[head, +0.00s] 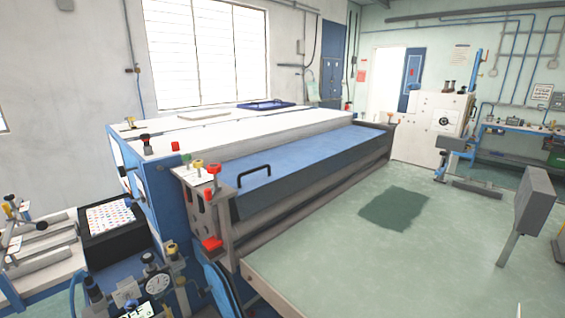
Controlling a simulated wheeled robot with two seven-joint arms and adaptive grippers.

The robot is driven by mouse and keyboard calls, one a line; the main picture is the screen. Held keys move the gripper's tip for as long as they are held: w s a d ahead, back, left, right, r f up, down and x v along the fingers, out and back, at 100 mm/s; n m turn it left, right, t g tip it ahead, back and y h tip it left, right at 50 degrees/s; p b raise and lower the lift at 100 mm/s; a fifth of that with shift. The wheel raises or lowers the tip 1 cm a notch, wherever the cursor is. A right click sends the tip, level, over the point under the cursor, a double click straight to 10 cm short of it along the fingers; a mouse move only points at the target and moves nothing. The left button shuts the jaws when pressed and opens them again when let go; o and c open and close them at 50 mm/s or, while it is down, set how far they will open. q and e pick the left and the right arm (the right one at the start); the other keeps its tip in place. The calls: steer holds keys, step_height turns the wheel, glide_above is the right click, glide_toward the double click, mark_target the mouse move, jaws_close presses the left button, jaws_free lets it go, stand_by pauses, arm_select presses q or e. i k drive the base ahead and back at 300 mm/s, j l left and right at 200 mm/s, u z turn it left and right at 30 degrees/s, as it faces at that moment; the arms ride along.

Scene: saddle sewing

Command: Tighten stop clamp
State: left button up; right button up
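A large blue and white machine (296,165) fills the middle of the head view. At its near left end stands a grey metal bracket (222,212) with several small knobs and clamp-like parts. A red knob (213,168) and a yellow knob (198,164) sit on top of the bracket. A red block-shaped handle (212,244) sits lower on its face. I cannot tell which of these is the stop clamp, or how tight any of them is. Neither of my grippers is in view.
A pressure gauge (158,284) and several dark knobs stand at the bottom left. A black tray (115,232) with a dotted sheet lies left of the machine. A grey panel on a post (534,205) stands at right.

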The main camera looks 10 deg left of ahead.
mark_target(122, 171)
steer(key=u, duration=1.35)
steer(key=j, duration=0.25)
steer(key=i+j+z, duration=0.15)
steer(key=j, duration=0.1)
